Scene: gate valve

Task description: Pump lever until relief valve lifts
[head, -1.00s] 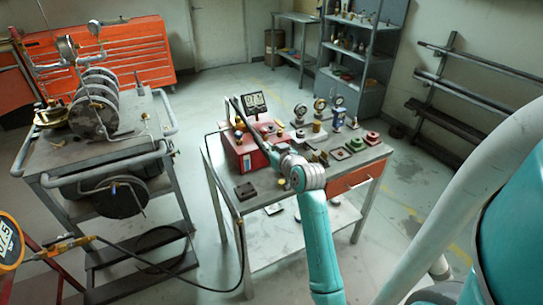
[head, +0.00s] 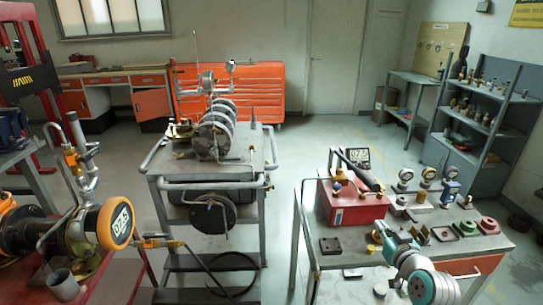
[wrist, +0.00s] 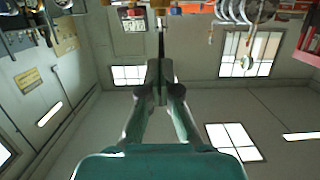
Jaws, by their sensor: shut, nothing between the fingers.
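The red pump box (head: 350,207) stands on the left of the right-hand workbench. A dark lever (head: 358,169) slants over its top, from upper left to lower right. My gripper (wrist: 160,64) is shut and empty in the wrist view. A thin dark bar, seemingly the lever (wrist: 161,40), lies in line just beyond its fingertips; I cannot tell whether they touch. I cannot tell which part is the relief valve.
Floor behind is clear.

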